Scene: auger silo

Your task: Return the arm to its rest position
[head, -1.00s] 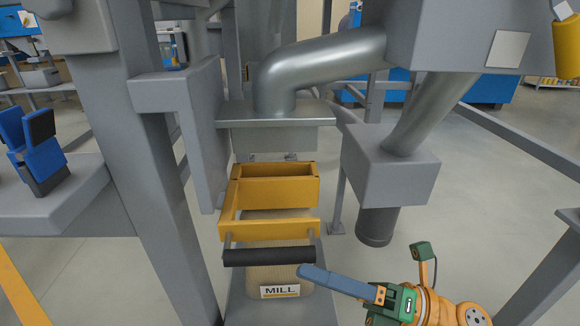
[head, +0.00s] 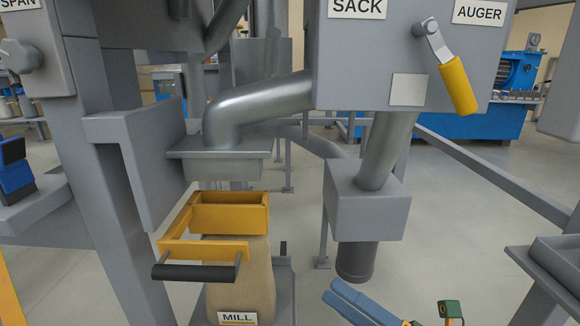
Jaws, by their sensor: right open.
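My right gripper (head: 338,292) shows at the bottom, right of centre. Its two blue fingers lie side by side with a narrow gap, and nothing is between them. It is apart from the yellow drawer-like frame (head: 205,248) with its black handle bar (head: 195,272), which lies to its left. The rest of my right arm is mostly cut off by the bottom edge. My left gripper is not in view.
A sack (head: 240,275) stands under the yellow frame, by a MILL label (head: 238,317). A grey spout box (head: 367,208) hangs just above my right gripper. The AUGER housing (head: 385,50) has a yellow-handled lever (head: 457,88). Open floor lies right of the spout.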

